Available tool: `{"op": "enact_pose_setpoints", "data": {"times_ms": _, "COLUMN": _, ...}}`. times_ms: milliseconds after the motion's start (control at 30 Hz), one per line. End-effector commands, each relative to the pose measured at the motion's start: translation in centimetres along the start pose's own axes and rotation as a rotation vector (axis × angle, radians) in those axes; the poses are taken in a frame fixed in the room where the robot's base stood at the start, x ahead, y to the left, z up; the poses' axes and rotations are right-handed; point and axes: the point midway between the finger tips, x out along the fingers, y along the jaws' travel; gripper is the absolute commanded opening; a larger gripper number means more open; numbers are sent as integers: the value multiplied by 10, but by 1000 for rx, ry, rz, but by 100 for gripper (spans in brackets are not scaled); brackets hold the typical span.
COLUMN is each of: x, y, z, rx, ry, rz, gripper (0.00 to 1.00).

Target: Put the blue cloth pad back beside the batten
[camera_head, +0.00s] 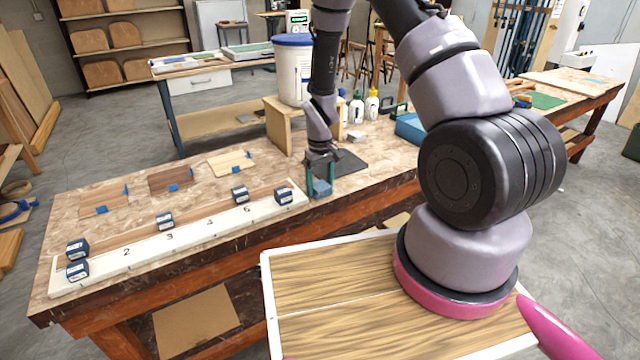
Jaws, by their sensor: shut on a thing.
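My gripper (320,185) points down over the bench, just right of the right end of the long strip. Its teal fingers are shut on the blue cloth pad (322,189), a small blue block-like piece between the fingertips. I cannot tell whether the pad touches the bench top. The batten seems to be the long, low wooden strip (125,243) along the front of the bench. A pale numbered board (215,229) runs along its front side, and several dark blue blocks sit along them.
Wood samples with blue tabs (172,180) lie at the back left. A wooden stand (290,125) with a white bucket (294,70), bottles (372,104) and a blue tray (411,128) stand behind and right.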

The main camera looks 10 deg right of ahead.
Motion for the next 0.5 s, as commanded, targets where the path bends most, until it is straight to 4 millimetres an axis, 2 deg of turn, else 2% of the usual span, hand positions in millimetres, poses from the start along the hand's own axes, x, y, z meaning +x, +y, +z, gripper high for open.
{"op": "enact_pose_setpoints", "data": {"times_ms": 33, "x": 0, "y": 0, "z": 0, "rx": 0, "ry": 0, "rz": 0, "gripper": 87}}
{"op": "enact_pose_setpoints", "data": {"times_ms": 67, "x": 0, "y": 0, "z": 0, "rx": 0, "ry": 0, "rz": 0, "gripper": 99}}
{"op": "enact_pose_setpoints", "data": {"times_ms": 100, "x": 0, "y": 0, "z": 0, "rx": 0, "ry": 0, "rz": 0, "gripper": 100}}
{"op": "enact_pose_setpoints", "data": {"times_ms": 367, "x": -3, "y": 0, "z": 0, "rx": 0, "ry": 1, "rz": 0, "gripper": 100}}
{"op": "enact_pose_setpoints", "data": {"times_ms": 500, "x": -20, "y": 0, "z": -2, "rx": 1, "ry": 4, "rz": 0, "gripper": 100}}
